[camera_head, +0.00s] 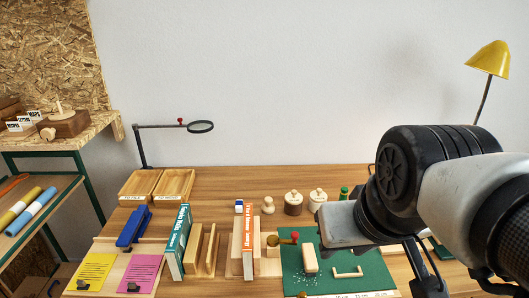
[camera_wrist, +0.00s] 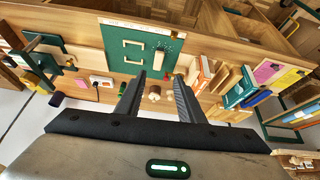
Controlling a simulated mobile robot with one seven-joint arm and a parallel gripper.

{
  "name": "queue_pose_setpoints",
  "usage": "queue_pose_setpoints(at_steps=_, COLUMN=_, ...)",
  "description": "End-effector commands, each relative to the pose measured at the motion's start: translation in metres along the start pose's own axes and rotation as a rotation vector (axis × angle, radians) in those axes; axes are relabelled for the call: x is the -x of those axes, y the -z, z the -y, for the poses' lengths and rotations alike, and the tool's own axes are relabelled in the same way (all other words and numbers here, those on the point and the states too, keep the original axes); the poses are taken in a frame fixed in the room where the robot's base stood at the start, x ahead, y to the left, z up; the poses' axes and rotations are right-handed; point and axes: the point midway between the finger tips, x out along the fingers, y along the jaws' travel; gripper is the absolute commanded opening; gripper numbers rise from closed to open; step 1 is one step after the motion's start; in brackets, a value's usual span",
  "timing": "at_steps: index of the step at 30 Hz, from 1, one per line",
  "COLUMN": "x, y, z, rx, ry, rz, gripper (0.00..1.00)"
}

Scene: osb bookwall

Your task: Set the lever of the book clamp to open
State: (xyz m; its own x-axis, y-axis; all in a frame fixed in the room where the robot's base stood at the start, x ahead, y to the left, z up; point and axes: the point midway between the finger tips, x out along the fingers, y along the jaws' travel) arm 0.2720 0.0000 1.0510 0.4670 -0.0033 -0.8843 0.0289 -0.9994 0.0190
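The book clamp (camera_head: 236,246) is a wooden fixture at the middle of the bench, with an orange-and-white book (camera_head: 248,240) standing upright in it. A short lever with a red knob (camera_head: 295,236) sticks out to the right from a round wooden piece beside the book. The same book shows in the wrist view (camera_wrist: 203,75), right of my fingers; the lever is too small to make out there. My gripper (camera_wrist: 160,75) is open and empty, its two dark fingers apart above the bench. It touches nothing that I can see. In the head view my arm is at the right.
A green mat (camera_head: 345,282) with a wooden block (camera_head: 310,259) and handle lies right of the clamp. Lidded wooden jars (camera_head: 293,202) stand behind it. A teal book (camera_head: 178,242) stands left, near a blue stapler (camera_head: 134,227).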

Motion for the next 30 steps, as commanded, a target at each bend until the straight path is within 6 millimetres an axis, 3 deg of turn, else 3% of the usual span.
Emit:
queue_pose_setpoints(at_steps=4, x=-0.004, y=0.024, z=0.006, rx=0.309, ry=-0.018, rz=0.073, gripper=0.35)
queue_pose_setpoints(at_steps=8, x=-0.018, y=0.061, z=0.021, rx=0.824, ry=-0.024, rz=0.189, gripper=0.35)
queue_pose_setpoints(at_steps=12, x=-0.043, y=0.102, z=0.049, rx=1.407, ry=0.007, rz=0.315, gripper=0.35)
queue_pose_setpoints(at_steps=18, x=-0.078, y=0.137, z=0.086, rx=1.991, ry=0.079, rz=0.444, gripper=0.35)
queue_pose_setpoints(at_steps=22, x=-0.089, y=0.145, z=0.097, rx=2.154, ry=0.107, rz=0.482, gripper=0.35)
queue_pose_setpoints(at_steps=30, x=-0.119, y=0.137, z=0.09, rx=2.185, ry=0.115, rz=0.491, gripper=0.35)
